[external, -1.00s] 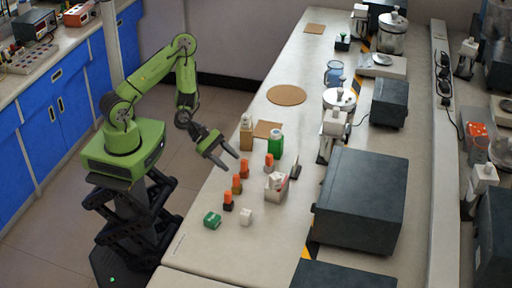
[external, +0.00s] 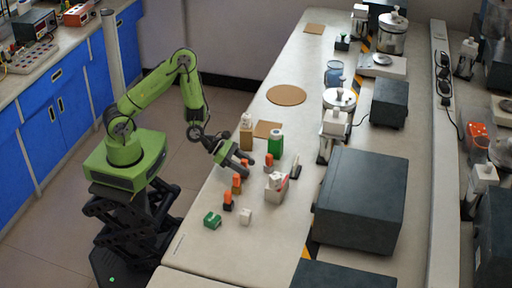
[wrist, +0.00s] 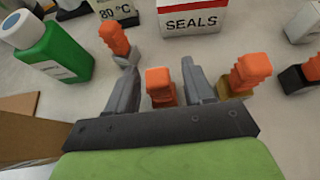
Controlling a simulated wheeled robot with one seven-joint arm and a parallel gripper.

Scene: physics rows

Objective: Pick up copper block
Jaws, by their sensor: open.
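Several small blocks with orange grips stand on the bench. In the wrist view, one block (wrist: 160,82) sits between my gripper's fingers, with its base mostly hidden, so I cannot tell whether it is the copper one. Another with a yellowish base (wrist: 243,74) stands right of the fingers, and it also shows in the external view (external: 237,186). One with a grey base (wrist: 117,45) stands beyond the left finger, and one with a black base (wrist: 300,76) is at the far right. My gripper (wrist: 160,68) is open and low over them; it also shows in the external view (external: 247,168).
A green bottle (wrist: 55,50) with a white cap stands left of the fingers. A white box marked SEALS (wrist: 192,18) lies beyond them. In the external view, a green box (external: 212,219) and a white cube (external: 246,216) sit near the front edge. A large dark box (external: 358,200) stands right.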

